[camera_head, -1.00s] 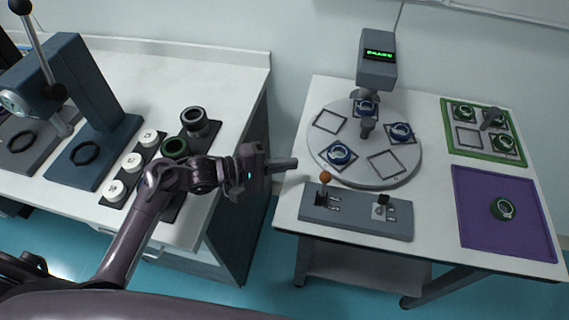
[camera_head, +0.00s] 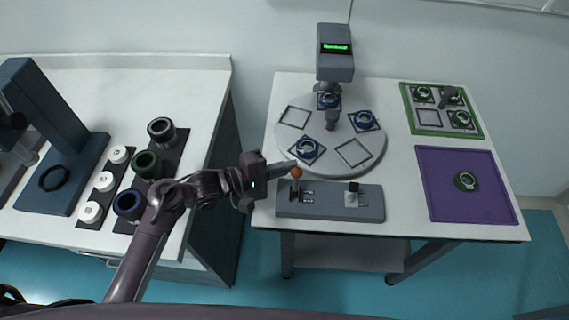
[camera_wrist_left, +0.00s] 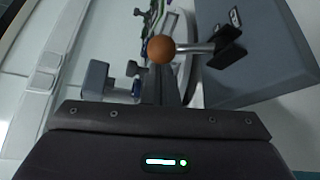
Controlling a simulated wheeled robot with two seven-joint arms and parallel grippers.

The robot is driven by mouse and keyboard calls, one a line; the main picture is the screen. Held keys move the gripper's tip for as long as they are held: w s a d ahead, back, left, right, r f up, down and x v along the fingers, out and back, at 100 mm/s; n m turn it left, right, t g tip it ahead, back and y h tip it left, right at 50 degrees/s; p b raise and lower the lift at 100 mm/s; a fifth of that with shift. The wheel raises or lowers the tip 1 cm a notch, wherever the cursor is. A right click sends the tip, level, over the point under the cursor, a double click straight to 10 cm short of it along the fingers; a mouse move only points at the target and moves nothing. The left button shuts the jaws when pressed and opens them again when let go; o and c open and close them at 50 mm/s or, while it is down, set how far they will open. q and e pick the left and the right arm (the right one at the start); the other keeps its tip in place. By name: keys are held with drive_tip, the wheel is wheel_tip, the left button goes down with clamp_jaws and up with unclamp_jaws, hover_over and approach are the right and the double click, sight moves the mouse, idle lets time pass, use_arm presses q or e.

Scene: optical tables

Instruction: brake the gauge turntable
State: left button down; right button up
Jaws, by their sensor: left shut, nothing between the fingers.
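The round grey turntable (camera_head: 330,165) stands on the right-hand table, with several blue rings on it and a gauge post with a green display (camera_head: 336,47) behind. In front of it is a grey control box (camera_head: 325,207) with an orange-knobbed lever (camera_head: 296,172) at its left and a black switch (camera_head: 353,187) at its right. In the left wrist view the orange ball (camera_wrist_left: 161,49) is just beyond my fingers, on a metal rod. My left gripper (camera_head: 292,165) is shut and empty, its tip beside or touching the knob; I cannot tell which. My right gripper is not in view.
A green-framed tray (camera_head: 428,132) with green rings and a purple mat (camera_head: 440,205) with one ring lie at the table's right. A left-hand bench (camera_head: 190,75) holds a press (camera_head: 85,140) and several dark rings. A gap separates the two tables.

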use_arm(q)
drive_tip(key=shift+s+r+m+t+h, duration=0.3)
drive_tip(key=shift+s+m+t, duration=0.1)
drive_tip(key=shift+m, duration=0.2)
idle(0.3)
drive_tip(key=shift+s, duration=0.1)
drive_tip(key=shift+s+r+m+h, duration=0.2)
drive_tip(key=shift+s+m+h, duration=0.2)
drive_tip(key=shift+m, duration=0.5)
drive_tip(key=shift+s+r+m+t+h+b, duration=0.1)
drive_tip(key=shift+s+m+t+h+b, duration=0.25)
drive_tip(key=shift+m, duration=0.45)
drive_tip(key=m, duration=0.1)
drive_tip(key=s+m+h+b, duration=0.1)
drive_tip(key=shift+s+m+h, duration=0.25)
drive_tip(key=shift+m, duration=0.05)
drive_tip(key=shift+r, duration=0.3)
drive_tip(key=b+v, duration=0.1)
drive_tip(key=v, duration=0.6)
drive_tip(key=shift+f+b, duration=0.15)
drive_tip(key=shift+b, duration=0.25)
drive_tip(key=shift+s+a, duration=0.25)
drive_tip(key=shift+a, duration=0.1)
